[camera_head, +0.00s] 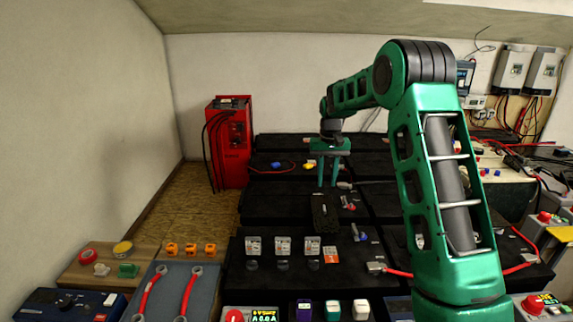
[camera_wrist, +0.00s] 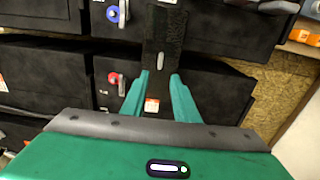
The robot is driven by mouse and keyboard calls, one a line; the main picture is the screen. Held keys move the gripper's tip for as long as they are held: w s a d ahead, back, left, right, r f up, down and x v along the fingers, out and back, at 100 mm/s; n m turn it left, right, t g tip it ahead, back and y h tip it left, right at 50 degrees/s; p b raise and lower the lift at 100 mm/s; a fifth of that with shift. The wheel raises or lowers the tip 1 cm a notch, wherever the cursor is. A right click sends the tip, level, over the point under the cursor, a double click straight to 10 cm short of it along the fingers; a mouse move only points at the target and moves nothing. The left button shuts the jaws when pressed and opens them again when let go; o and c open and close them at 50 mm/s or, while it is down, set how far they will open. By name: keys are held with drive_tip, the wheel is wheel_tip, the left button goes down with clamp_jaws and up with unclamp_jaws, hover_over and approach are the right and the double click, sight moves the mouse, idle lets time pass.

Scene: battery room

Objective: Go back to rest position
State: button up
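My gripper (camera_head: 327,184) hangs from my green arm with its fingers pointing down, over the black battery boxes in the middle of the head view. Its two green fingers stand apart, and I see nothing clamped between them. In the wrist view the open gripper (camera_wrist: 159,75) has a dark, rough strip (camera_wrist: 164,32) beyond and between the fingertips. The same dark strip (camera_head: 325,213) lies on a black box just below the fingers in the head view. I cannot tell the exact height of the fingertips above it.
Black battery boxes (camera_head: 275,205) fill the middle. A red charger unit (camera_head: 232,150) stands at the left behind them. Small switches and connectors lie on the boxes. A wooden board with buttons (camera_head: 148,252) is at front left. Wall inverters (camera_head: 512,72) hang at back right.

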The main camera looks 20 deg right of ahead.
drive_tip(key=shift+s, duration=0.1)
drive_tip(key=s+d+r+m, duration=0.1)
drive_tip(key=s+d+r, duration=0.15)
drive_tip(key=s, duration=0.55)
drive_tip(key=s+d+r, duration=0.1)
drive_tip(key=s+r, duration=0.3)
drive_tip(key=s, duration=0.5)
drive_tip(key=s+d+r+m, duration=0.1)
drive_tip(key=s+r, duration=0.3)
drive_tip(key=s, duration=0.4)
drive_tip(key=s+a+f, duration=0.1)
drive_tip(key=s+f, duration=0.1)
drive_tip(key=s, duration=1)
drive_tip(key=s+a+f+m, duration=0.1)
drive_tip(key=s+f, duration=0.1)
drive_tip(key=s, duration=1)
drive_tip(key=shift+s+a+f, duration=0.3)
drive_tip(key=shift+s+a, duration=0.1)
drive_tip(key=shift+w, duration=0.15)
drive_tip(key=shift+w+f, duration=0.25)
drive_tip(key=shift+w, duration=0.25)
